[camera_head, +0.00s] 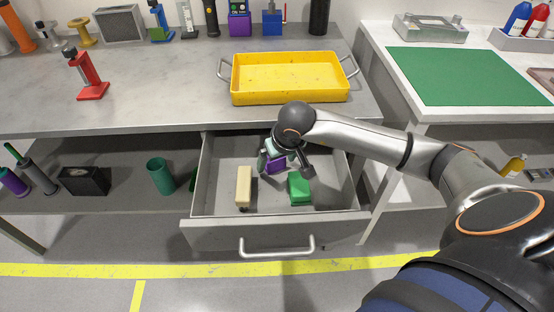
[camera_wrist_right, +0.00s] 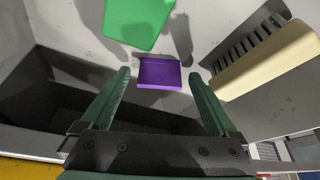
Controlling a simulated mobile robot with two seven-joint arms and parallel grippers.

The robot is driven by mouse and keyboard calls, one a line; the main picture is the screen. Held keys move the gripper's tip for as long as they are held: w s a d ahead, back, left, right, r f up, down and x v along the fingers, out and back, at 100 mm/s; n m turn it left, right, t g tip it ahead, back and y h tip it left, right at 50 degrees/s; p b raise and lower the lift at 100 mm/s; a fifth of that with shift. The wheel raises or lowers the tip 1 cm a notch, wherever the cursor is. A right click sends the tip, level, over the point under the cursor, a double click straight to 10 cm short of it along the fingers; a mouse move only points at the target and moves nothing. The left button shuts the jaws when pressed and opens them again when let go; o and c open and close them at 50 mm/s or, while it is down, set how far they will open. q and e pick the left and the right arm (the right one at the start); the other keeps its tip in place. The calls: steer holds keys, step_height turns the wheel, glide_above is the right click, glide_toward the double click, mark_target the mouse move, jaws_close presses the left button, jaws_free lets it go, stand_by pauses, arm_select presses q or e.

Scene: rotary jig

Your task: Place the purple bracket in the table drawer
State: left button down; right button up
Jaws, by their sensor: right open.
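The purple bracket (camera_head: 276,162) is inside the open table drawer (camera_head: 223,172), low in its back half, partly hidden by my right gripper in the head view. In the right wrist view the purple bracket (camera_wrist_right: 160,74) lies just beyond and between the two fingertips. My right gripper (camera_head: 274,158) reaches down into the drawer; in the wrist view its green fingers (camera_wrist_right: 160,82) are spread apart, with no contact on the bracket visible. The drawer is pulled out, its handle (camera_head: 277,250) facing front. My left gripper is not in view.
A yellow tray (camera_head: 290,78) stands on the table above. A red tool (camera_head: 88,76) stands on the table at left; clear tabletop lies between them.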

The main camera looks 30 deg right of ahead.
steer(key=p+v, duration=0.1)
steer(key=v, duration=1)
steer(key=shift+r, duration=0.35)
steer(key=shift+s, duration=0.15)
